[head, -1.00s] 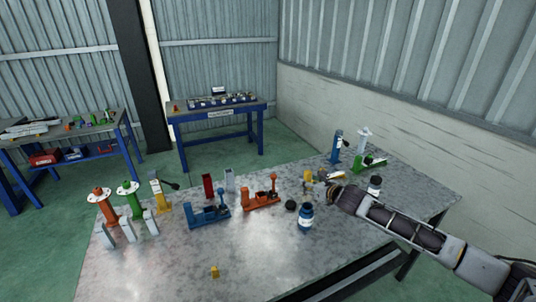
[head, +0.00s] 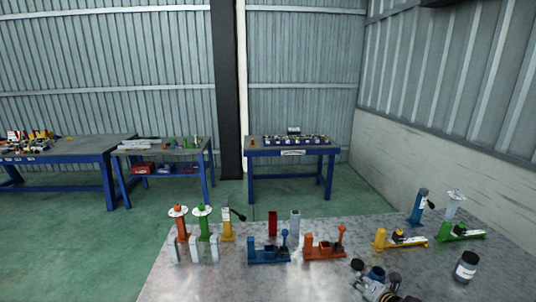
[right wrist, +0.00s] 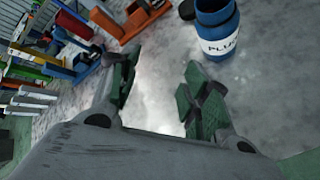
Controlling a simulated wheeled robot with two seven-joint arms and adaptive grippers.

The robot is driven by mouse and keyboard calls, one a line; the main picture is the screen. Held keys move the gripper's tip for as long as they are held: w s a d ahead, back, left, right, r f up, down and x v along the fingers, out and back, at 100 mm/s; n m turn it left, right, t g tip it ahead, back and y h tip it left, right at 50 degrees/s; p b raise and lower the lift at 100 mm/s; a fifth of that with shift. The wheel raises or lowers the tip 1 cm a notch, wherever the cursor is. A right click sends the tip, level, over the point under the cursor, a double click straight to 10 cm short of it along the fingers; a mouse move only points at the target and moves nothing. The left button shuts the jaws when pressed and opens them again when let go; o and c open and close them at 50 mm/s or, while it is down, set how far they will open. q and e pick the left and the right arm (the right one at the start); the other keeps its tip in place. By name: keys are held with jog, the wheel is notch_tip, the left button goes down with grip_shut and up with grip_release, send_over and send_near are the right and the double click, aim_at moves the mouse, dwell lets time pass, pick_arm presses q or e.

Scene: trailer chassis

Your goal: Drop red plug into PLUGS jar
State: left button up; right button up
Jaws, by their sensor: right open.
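The blue PLUGS jar (right wrist: 215,32) stands open-side unseen at the top of the right wrist view, with part of its white label readable. In the head view the blue jar (head: 375,275) is at the bottom, partly covered by my arm. My right gripper (head: 388,291) is beside it, low in the head view. In the right wrist view its green-padded fingers (right wrist: 158,76) are apart with nothing between them. I cannot make out a red plug in any view, and the inside of the jar is hidden. My left gripper is not in view.
A black lid (head: 357,264) lies by the jar. Blue (head: 268,255) and orange (head: 325,247) fixtures stand left of it, yellow (head: 400,239) and green (head: 460,233) ones behind right. Another dark jar (head: 466,267) stands at right. The metal table's left front is clear.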

jog(key=s+a+f+m+g, duration=0.2)
jog(key=s+a+m+g, duration=0.2)
jog(key=s+m, duration=0.8)
jog(key=s+a+f+m+g, duration=0.3)
jog(key=s+a+m, duration=0.2)
jog(key=s+m, duration=0.8)
notch_tip(320, 180, down, 35)
jog(key=s+g+b, duration=0.1)
jog(key=s+b, duration=0.1)
jog(key=s+d+f+b, duration=0.1)
jog(key=s+d+f, duration=0.1)
jog(key=s+f, duration=0.8)
jog(key=s+d+f+n+g+b, duration=0.1)
jog(key=s+d+f, duration=0.1)
jog(key=s+f, duration=0.9)
jog(key=shift+s+d+f+g+h, duration=0.2)
jog(key=shift+s+g+h, duration=0.15)
jog(key=shift+s, duration=0.3)
